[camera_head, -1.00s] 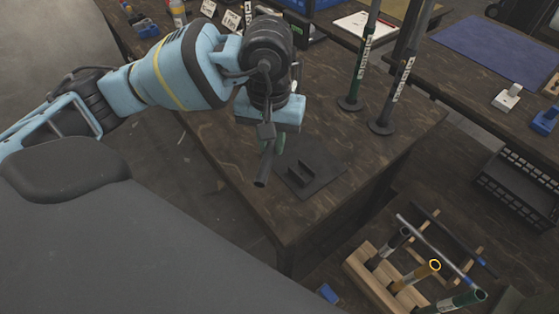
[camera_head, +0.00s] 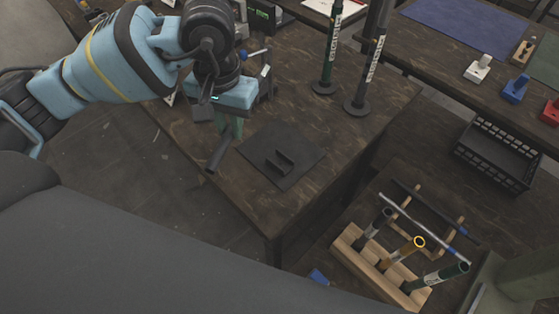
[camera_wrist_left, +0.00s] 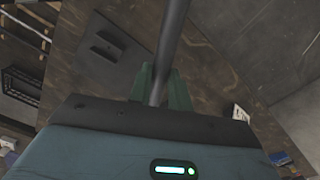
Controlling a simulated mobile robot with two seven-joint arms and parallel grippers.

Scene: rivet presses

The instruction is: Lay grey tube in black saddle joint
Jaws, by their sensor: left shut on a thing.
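My left gripper (camera_head: 229,128) is shut on a grey tube (camera_head: 216,158), which slants down from its green fingers. In the left wrist view the tube (camera_wrist_left: 172,40) runs between the gripper's fingers (camera_wrist_left: 160,88) and out of the top of the picture. The black saddle joint (camera_head: 281,163) is a small U-shaped channel on a dark square plate (camera_head: 300,145) on the table. It also shows in the left wrist view (camera_wrist_left: 105,48). The tube is to the left of the saddle joint and apart from it. My right gripper is not in view.
Two dark posts (camera_head: 331,55) (camera_head: 368,70) stand on round bases behind the plate. A wooden rack (camera_head: 380,262) holding several tubes is at lower right. A black crate (camera_head: 497,155) is at right. The table (camera_head: 330,190) around the plate's front is bare.

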